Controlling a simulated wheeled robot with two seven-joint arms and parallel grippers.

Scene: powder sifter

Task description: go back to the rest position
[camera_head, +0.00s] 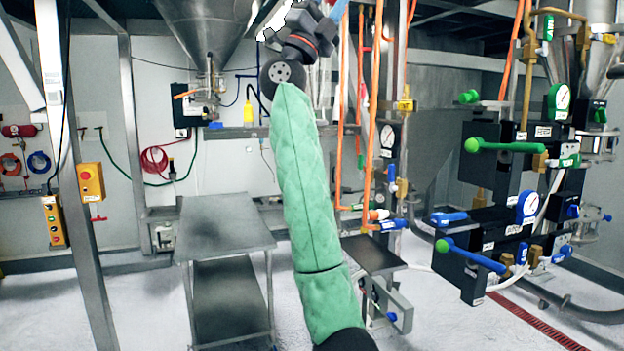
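One of my arms, in a green padded sleeve (305,190), rises from the bottom of the head view, right of centre, to the top edge. I take it for my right arm, as it leans from the right toward the left. Its dark wrist with a red ring (302,42) is raised high at the top. No fingertips can be made out there, so I cannot tell whether that gripper is open or holds anything. My other arm and its gripper are not in view.
A steel hopper (207,32) hangs behind, left of my raised wrist. A grey metal table (222,225) stands left of the arm. Orange pipes (375,110) rise close to its right. Valves with a green handle (505,146) and blue handle (475,256) stand farther right.

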